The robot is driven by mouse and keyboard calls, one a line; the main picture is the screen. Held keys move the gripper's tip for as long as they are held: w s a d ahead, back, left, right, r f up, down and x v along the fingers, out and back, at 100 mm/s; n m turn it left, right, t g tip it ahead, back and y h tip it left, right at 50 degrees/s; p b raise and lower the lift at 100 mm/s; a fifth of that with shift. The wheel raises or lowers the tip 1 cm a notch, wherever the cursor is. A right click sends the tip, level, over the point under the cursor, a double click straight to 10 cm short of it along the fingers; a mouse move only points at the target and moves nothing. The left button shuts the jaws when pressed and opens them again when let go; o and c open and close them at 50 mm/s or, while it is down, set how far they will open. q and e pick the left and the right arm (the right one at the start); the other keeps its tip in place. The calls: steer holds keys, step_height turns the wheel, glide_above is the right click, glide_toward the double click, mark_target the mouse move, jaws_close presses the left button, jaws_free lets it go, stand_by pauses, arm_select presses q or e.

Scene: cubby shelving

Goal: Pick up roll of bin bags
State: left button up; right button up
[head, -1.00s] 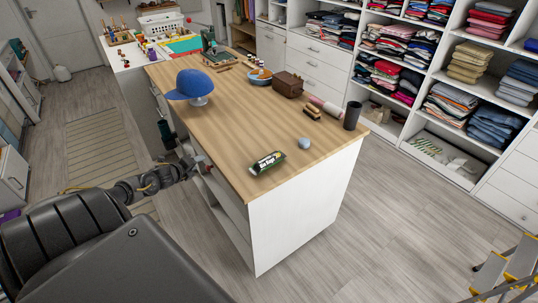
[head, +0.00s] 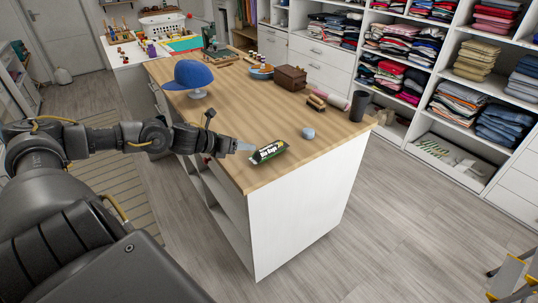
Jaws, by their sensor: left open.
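The roll of bin bags (head: 269,152) is a dark roll with a green and white label, lying on the wooden top of the island near its front left edge. My left gripper (head: 246,147) is open and comes in from the left, with its fingertips close to the roll's left end. I cannot tell whether they touch it. My right gripper is not in view.
The wooden island top (head: 235,110) also holds a blue cap (head: 190,75) on a stand, a small blue-grey object (head: 308,133), a black cup (head: 358,105) and a brown box (head: 290,78). Clear wood lies behind the roll.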

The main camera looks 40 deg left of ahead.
mark_target(266, 147)
arm_select(q)
steer(key=shift+w, duration=0.35)
steer(key=p+x, duration=0.1)
steer(key=x, duration=0.3)
steer(key=shift+w+d+f, duration=0.2)
steer(key=shift+w+f, duration=0.05)
steer(key=shift+w+d+f+p, duration=0.15)
steer(key=shift+w+f+p, duration=0.05)
steer(key=shift+p, duration=0.25)
steer(key=p+x, duration=0.1)
steer(key=x, duration=0.3)
steer(key=shift+w+f+p, duration=0.15)
steer(key=shift+f+p, duration=0.25)
steer(key=shift+f, duration=0.15)
steer(key=shift+c, duration=0.4)
steer(key=c, duration=0.7)
steer(key=shift+c, duration=0.4)
steer(key=shift+r, duration=0.15)
